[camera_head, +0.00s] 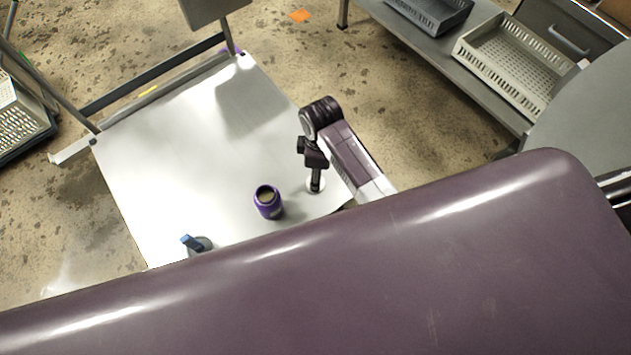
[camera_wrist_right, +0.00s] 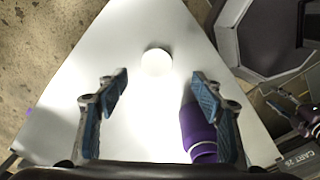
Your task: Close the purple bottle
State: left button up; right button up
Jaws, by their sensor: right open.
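The purple bottle (camera_head: 267,203) stands on the white tabletop (camera_head: 190,150), its top uncovered. In the right wrist view the bottle (camera_wrist_right: 196,128) is partly hidden behind the right-hand finger. A white round lid (camera_head: 310,185) lies on the table to the right of the bottle, and in the right wrist view the lid (camera_wrist_right: 156,62) shows ahead, between the lines of the fingers. My right gripper (camera_wrist_right: 158,82) is open and empty, above the table near the lid. My left gripper (camera_head: 194,244) is at the table's near left edge, partly hidden by my own body; its opening is unclear.
A light perforated tray (camera_head: 508,65) and a dark tray (camera_head: 432,15) sit on a grey bench at the upper right. Another perforated tray (camera_head: 22,115) is at the far left. The table left of and beyond the bottle is clear.

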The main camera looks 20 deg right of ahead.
jog(key=shift+w+a+n, duration=0.3)
jog(key=shift+w+n, duration=0.4)
jog(key=shift+w, duration=0.15)
jog(key=shift+f, duration=0.1)
jog(key=shift+f, duration=1.25)
jog(key=shift+s+f, duration=0.1)
jog(key=f, duration=0.3)
jog(key=f+b, duration=0.1)
jog(key=f, duration=0.1)
jog(key=shift+s+d, duration=0.2)
jog(key=shift+s, duration=0.05)
jog(key=c, duration=0.9)
